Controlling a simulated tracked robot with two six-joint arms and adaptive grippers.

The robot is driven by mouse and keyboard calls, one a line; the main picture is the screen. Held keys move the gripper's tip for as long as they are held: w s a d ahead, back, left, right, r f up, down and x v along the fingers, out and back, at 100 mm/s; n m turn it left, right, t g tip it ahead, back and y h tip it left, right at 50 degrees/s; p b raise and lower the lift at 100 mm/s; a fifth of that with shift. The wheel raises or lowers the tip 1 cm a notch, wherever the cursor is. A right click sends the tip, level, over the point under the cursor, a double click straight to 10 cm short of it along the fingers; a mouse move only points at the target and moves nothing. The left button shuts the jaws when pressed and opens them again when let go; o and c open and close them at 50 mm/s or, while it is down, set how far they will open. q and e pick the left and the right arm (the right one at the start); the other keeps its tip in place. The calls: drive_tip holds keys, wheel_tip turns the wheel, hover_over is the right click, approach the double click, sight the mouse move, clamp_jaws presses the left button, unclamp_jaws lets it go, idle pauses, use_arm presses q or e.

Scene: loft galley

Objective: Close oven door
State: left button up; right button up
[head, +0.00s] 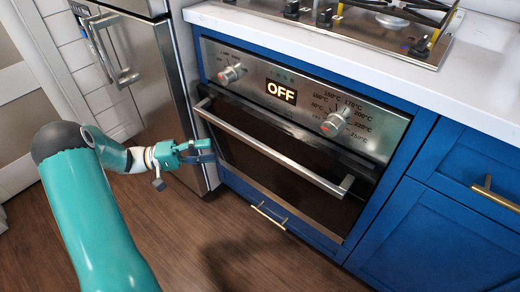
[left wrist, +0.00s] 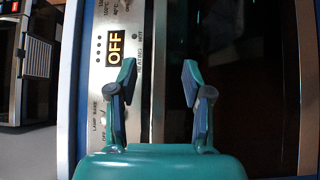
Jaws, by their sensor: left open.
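The oven (head: 262,150) is set in blue cabinets, with a steel control panel and a display reading OFF. Its dark glass door (head: 290,172) looks shut or nearly shut; I cannot tell if a small gap remains. The steel door handle (head: 265,148) runs across the door's upper part. My left gripper (head: 212,151) is in front of the door's left side, below the handle's left end, open and empty. In the left wrist view my left gripper (left wrist: 158,76) has its fingers spread, facing the panel (left wrist: 112,90) and dark glass. My right gripper is not in view.
A steel fridge (head: 140,75) with vertical handles stands left of the oven. A blue drawer with a brass handle (head: 268,215) is below it. A white counter (head: 330,48) with a gas hob (head: 350,20) is above. The wooden floor (head: 220,245) in front is clear.

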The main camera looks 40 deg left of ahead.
sight(253, 146)
use_arm(q)
drive_tip(key=b+x, duration=0.1)
drive_tip(key=x, duration=1.3)
drive_tip(key=shift+d+b, duration=0.2)
drive_tip(key=shift+b, duration=0.2)
clamp_jaws()
